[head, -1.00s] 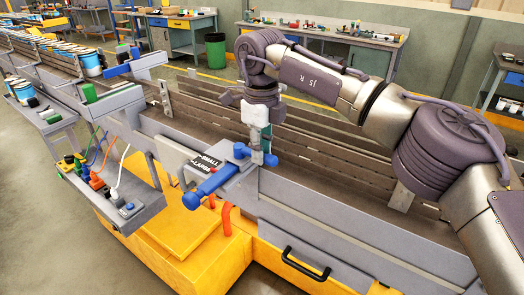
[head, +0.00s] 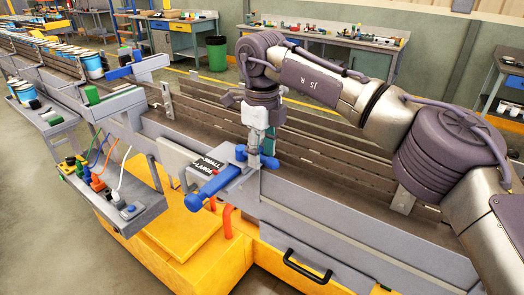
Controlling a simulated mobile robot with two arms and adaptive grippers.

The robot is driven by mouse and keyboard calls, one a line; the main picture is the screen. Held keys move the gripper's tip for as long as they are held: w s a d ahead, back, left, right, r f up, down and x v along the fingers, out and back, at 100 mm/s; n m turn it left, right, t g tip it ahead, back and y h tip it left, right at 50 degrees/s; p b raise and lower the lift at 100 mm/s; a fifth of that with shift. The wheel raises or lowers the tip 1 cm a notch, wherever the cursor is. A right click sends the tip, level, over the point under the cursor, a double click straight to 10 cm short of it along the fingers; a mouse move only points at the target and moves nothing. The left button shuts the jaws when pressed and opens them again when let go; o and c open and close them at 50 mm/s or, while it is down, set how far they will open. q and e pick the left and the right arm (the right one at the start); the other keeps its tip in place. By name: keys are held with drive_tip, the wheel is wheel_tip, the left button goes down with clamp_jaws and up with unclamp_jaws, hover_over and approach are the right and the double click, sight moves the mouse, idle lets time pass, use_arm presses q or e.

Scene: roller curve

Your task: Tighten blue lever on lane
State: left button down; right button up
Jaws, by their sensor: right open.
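A blue lever with a thick cylindrical handle (head: 214,185) sits on a grey bracket at the near side of the conveyor lane (head: 330,170). The handle points toward the lower left. A blue knob (head: 241,153) stands at its upper right end. My right gripper (head: 262,148) points down from above, open, with its fingers close by the knob. I cannot tell whether they touch it. A black label (head: 206,166) with white print is beside the handle. My left gripper is not in view.
A side shelf (head: 135,205) with plugs and cables juts out at the left. Blue and white tubs (head: 92,66) stand farther up the line. A black handle (head: 306,267) sticks out from the near panel. Workbenches and a green bin (head: 216,53) are at the back.

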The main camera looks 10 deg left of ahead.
sight(262, 155)
drive_tip(key=shift+r, duration=0.15)
wheel_tip(262, 155, up, 12)
idle(0.4)
drive_tip(key=shift+f, duration=0.2)
